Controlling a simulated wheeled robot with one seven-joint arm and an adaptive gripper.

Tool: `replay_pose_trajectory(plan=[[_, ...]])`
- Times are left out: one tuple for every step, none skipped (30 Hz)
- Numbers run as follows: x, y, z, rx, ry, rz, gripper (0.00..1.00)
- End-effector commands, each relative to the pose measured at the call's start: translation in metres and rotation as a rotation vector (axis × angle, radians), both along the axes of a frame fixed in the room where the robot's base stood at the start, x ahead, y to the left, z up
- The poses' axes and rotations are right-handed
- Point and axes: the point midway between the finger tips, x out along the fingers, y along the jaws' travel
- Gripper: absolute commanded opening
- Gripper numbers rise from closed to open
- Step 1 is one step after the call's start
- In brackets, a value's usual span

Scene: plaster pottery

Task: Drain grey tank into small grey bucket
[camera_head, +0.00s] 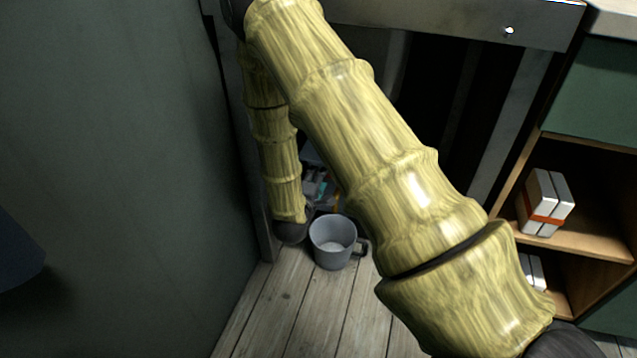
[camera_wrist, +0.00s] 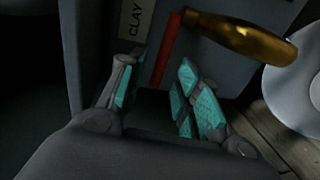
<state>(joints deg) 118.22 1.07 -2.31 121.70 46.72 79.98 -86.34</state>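A grey tank (camera_wrist: 210,58) with a "CLAY" label fills the upper part of the wrist view. A brass spout (camera_wrist: 245,38) sticks out from it to the right. A narrow red bar (camera_wrist: 167,48), perhaps the tap lever, runs down from the spout's base into the gap between my fingers. My gripper (camera_wrist: 158,88) is open, its teal-padded fingers apart on either side of the bar's lower end. The small grey bucket (camera_head: 333,250), mug-shaped with a side handle, stands upright on the floor. A pale grey round vessel (camera_wrist: 296,92), likely this bucket, shows below the spout's end.
A grey-green wall (camera_head: 120,150) stands close on the left. A metal frame (camera_head: 450,22) stands behind my arm. Wooden shelves (camera_head: 590,235) with white boxes (camera_head: 545,203) are at the right. Plank floor (camera_head: 285,315) in front of the bucket is clear.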

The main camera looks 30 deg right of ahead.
Motion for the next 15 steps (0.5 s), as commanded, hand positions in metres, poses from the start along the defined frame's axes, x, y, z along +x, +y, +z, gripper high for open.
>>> replay_pose_trajectory(plan=[[0.0027, -0.0037, -0.0022, 0.0, -0.001, -0.001, 0.34], [0.004, -0.0053, -0.0022, 0.0, -0.001, -0.002, 0.34], [0.0054, -0.0069, -0.0022, 0.0, -0.001, -0.002, 0.34], [0.0062, -0.0078, -0.0021, 0.0, -0.001, -0.002, 0.34], [0.0067, -0.0085, -0.0021, 0.0, -0.001, -0.001, 0.34], [0.0073, -0.0091, -0.0019, 0.0, -0.001, -0.001, 0.34], [0.0076, -0.0094, -0.0018, -0.001, -0.001, -0.001, 0.34], [0.0078, -0.0095, -0.0017, -0.001, -0.001, -0.001, 0.34], [0.0079, -0.0096, -0.0016, -0.001, -0.001, -0.001, 0.34], [0.0079, -0.0096, -0.0016, 0.0, 0.0, -0.001, 0.34], [0.0079, -0.0095, -0.0014, 0.0, 0.0, -0.001, 0.34], [0.0078, -0.0094, -0.0015, 0.0, 0.0, -0.001, 0.34], [0.0078, -0.0094, -0.0015, 0.0, 0.0, -0.001, 0.34], [0.0077, -0.0094, -0.0015, 0.0, 0.0, -0.001, 0.34], [0.0077, -0.0093, -0.0016, 0.0, 0.0, -0.001, 0.28]])
